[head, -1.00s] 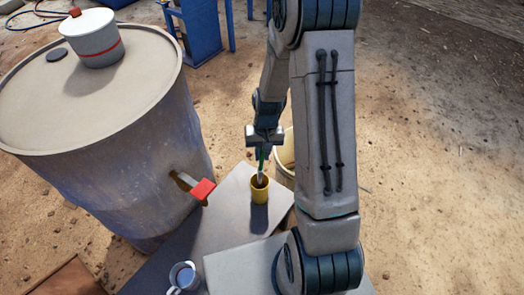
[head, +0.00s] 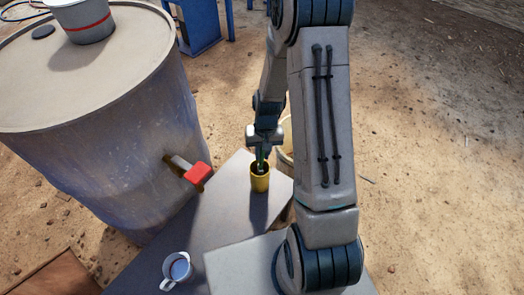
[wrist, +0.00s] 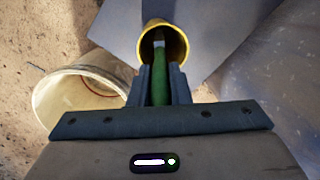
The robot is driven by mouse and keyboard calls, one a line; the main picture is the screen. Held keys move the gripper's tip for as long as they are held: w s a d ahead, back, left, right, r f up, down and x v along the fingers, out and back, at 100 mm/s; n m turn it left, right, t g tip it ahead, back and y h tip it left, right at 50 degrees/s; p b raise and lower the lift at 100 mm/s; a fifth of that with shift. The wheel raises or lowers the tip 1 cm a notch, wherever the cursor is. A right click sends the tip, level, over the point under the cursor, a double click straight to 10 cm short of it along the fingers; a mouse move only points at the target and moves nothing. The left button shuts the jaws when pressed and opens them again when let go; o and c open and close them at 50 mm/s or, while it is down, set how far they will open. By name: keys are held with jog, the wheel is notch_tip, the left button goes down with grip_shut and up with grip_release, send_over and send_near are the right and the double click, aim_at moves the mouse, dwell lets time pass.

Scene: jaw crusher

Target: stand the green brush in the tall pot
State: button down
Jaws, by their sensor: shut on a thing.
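The green brush (wrist: 160,88) is between my gripper's fingers in the wrist view, its far end pointing into the mouth of the yellow tall pot (wrist: 178,45). In the head view the yellow pot (head: 260,182) stands upright on the grey table. My gripper (head: 262,152) is directly above it, shut on the green brush. The brush's lower part is inside the pot's rim; whether it touches the bottom is hidden. My gripper also shows in the wrist view (wrist: 160,85).
A white mug (head: 177,270) stands on the grey table (head: 215,222), left of the pot. A large barrel (head: 120,130) with a red-handled tap (head: 197,173) is at the left. A pale bucket (wrist: 85,92) stands beside the table, close to the pot.

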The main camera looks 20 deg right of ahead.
jog(key=shift+f, duration=0.35)
jog(key=c, duration=1.3)
grip_release()
jog(key=r+p, duration=0.1)
jog(key=r, duration=0.3)
jog(key=d+r+p, duration=0.1)
jog(key=r, duration=0.4)
jog(key=w+r+p, duration=0.1)
jog(key=r, duration=0.3)
jog(key=shift+d+r, duration=0.15)
jog(key=shift+r, duration=0.25)
